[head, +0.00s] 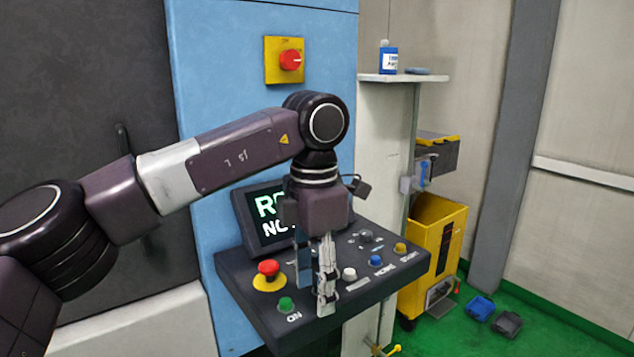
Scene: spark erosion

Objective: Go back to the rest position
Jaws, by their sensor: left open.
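My left arm comes in from the left and bends down at the wrist. My left gripper (326,287) points down over the control panel (258,310), between the red mushroom button (268,268) and the white button (349,274). It holds nothing that I can see. Whether its fingertips touch the panel I cannot tell. The wrist hides part of the screen (262,211), which shows green and white letters. A green button (285,304) sits at the front left of the panel, a blue button (376,261) and a yellow button (400,248) at the right. My right gripper does not show.
A yellow box with a red rotary switch (291,60) is on the blue machine wall (220,90) above my arm. A yellow bin (437,250) stands right of the panel. Small trays (480,307) lie on the green floor.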

